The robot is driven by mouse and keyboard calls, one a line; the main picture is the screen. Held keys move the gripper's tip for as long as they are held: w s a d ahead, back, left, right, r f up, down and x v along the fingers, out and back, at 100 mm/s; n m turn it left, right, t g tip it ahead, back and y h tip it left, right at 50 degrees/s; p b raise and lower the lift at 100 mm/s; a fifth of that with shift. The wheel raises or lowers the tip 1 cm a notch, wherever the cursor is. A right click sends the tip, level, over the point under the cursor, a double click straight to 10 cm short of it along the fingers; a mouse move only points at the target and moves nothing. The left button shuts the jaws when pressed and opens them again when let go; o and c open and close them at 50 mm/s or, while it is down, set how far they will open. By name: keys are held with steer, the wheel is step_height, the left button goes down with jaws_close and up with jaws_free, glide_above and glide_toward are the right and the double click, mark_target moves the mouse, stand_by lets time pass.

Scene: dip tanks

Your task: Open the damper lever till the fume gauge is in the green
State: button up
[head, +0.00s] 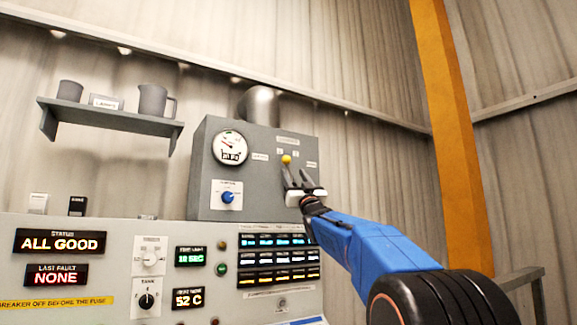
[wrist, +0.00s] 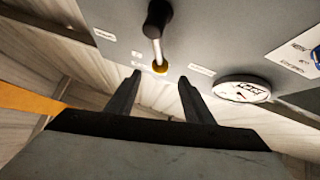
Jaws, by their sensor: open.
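The damper lever (head: 287,159) is on the grey box, its yellow knob showing just above my gripper in the head view. In the wrist view the lever (wrist: 157,48) runs from a black hub to the yellow knob, which appears between my fingertips. My gripper (head: 295,172) is open; the fingers (wrist: 160,77) do not visibly touch the knob. The lever's lower part is hidden behind my gripper in the head view. The round fume gauge (head: 231,148) is left of the lever, its needle pointing up-left. Its face (wrist: 242,90) is too oblique to read in the wrist view.
A blue knob (head: 228,198) sits below the gauge on the grey box. A control panel (head: 118,261) with lit displays and dials spans the lower left. A shelf (head: 110,117) with a jug is at upper left. An orange post (head: 450,135) stands right of my arm.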

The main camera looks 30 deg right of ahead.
mark_target(288, 162)
steer(key=shift+x, duration=3.95)
jaws_close()
